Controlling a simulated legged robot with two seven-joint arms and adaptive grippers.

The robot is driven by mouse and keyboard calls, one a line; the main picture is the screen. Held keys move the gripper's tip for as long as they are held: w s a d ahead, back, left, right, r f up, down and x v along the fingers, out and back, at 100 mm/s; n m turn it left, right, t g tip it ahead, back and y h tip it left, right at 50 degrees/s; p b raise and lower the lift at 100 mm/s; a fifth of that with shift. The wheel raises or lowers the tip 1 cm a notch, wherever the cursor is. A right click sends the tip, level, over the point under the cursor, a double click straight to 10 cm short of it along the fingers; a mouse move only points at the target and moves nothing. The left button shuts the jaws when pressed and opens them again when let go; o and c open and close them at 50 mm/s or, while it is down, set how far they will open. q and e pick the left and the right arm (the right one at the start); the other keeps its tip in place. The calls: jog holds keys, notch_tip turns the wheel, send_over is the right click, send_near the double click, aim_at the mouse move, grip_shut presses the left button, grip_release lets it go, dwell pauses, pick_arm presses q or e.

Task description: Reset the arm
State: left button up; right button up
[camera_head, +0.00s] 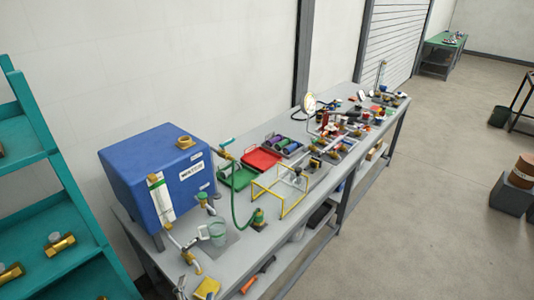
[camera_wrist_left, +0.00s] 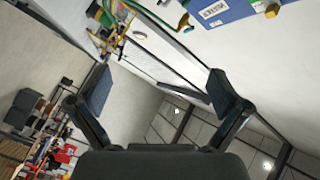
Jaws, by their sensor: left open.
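My left gripper (camera_wrist_left: 160,76) shows in the left wrist view with its two dark finger pads spread wide apart. It is open, and nothing is between the pads. The workbench (camera_head: 228,260) with the pump skid parts runs along the wall in the head view. A blue tank (camera_head: 140,165) stands on its near end, and the tank also shows at the top of the wrist view (camera_wrist_left: 232,8), away from the fingers. I cannot make out my left gripper clearly in the head view. My right gripper is in neither view.
A teal shelf (camera_head: 28,180) with brass fittings stands at the left. A green tray (camera_head: 238,180), a red tray (camera_head: 262,160), a yellow frame (camera_head: 282,205) and many small parts crowd the bench. The floor (camera_head: 420,220) to the right is mostly clear.

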pick_arm(q)
jog(key=s+a+f+n+g+y, duration=0.15)
jog(key=s+f+n+g, duration=0.4)
jog(key=f, duration=0.55)
jog(key=s+d+f+n+g+h, duration=0.1)
jog(key=s+f+n+g, duration=0.1)
jog(key=s+f+g, duration=0.45)
jog(key=s+d+f+n+g, duration=0.15)
jog(key=s+f, duration=0.25)
jog(key=s, duration=0.6)
notch_tip(320, 180, down, 23)
jog(key=a+g, duration=0.2)
jog(key=s+a+f, duration=0.2)
jog(key=s+f, duration=1.7)
jog(key=shift+a+g, duration=0.3)
jog(key=shift+g, duration=0.15)
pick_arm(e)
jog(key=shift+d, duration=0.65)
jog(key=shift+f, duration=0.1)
